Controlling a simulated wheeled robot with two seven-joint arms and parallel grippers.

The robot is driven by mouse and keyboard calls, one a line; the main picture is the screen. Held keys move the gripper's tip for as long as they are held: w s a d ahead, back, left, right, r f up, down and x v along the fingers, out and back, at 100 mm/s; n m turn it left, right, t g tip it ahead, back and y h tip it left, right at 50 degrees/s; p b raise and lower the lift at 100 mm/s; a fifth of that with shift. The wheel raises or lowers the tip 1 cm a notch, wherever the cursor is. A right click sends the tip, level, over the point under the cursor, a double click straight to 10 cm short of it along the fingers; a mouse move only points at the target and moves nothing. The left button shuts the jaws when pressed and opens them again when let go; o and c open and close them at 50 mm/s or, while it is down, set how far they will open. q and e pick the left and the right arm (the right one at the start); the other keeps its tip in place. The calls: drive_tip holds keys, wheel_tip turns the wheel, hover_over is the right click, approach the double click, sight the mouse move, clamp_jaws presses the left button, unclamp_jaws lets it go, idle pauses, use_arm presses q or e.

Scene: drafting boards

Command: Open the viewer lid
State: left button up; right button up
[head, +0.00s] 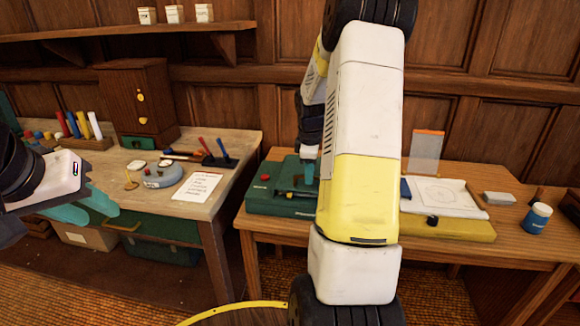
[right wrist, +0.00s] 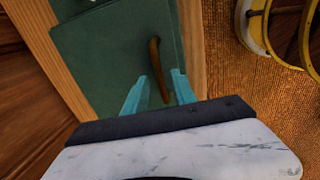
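The viewer is a green box (head: 265,199) on the right-hand table, partly hidden behind my right arm in the head view. Its flat green lid (right wrist: 105,55) appears shut in the right wrist view and carries a curved brown handle (right wrist: 156,62). My right gripper (right wrist: 158,90) has its two teal fingers apart, one on each side of the handle's near end; I cannot tell whether they touch it. In the head view only a teal fingertip of it shows above the box. My left gripper (head: 85,208) is open and empty, in front of the left-hand table.
Right of the box is a yellow-edged board (head: 450,228) with a paper sheet and an upright clear panel (head: 426,150). A blue jar (head: 537,218) stands at the far right. The left-hand table (head: 235,150) holds a note, a grey-blue round device and tools.

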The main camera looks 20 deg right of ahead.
clamp_jaws()
idle(1.4)
